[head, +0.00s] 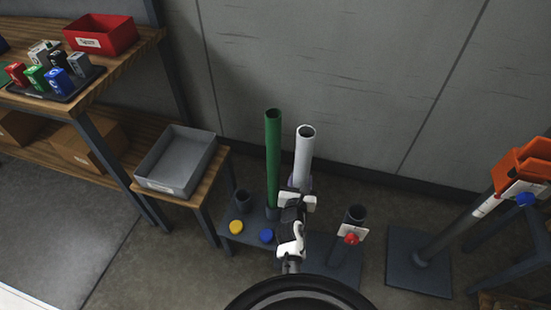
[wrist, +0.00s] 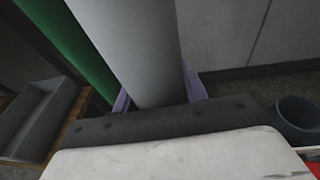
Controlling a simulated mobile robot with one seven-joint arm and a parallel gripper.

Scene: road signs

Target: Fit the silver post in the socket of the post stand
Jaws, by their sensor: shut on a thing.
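The silver post (head: 305,150) is a pale, hollow-topped tube standing roughly upright beside a green post. My gripper (head: 297,200) is shut on it low down. In the wrist view the silver post (wrist: 135,45) rises between lavender finger pads, and its lower end is hidden behind my gripper. A dark stand (head: 335,258) with an open, empty round socket (head: 355,215), a white label and a red knob is to the right of my gripper, apart from the post. That socket also shows at the right of the wrist view (wrist: 298,116).
The green post (head: 273,150) stands close left of the silver one, by a rack (head: 228,222) with an empty socket, yellow knob and blue knob. A grey tray (head: 180,165) is on a low table left. A wall is behind.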

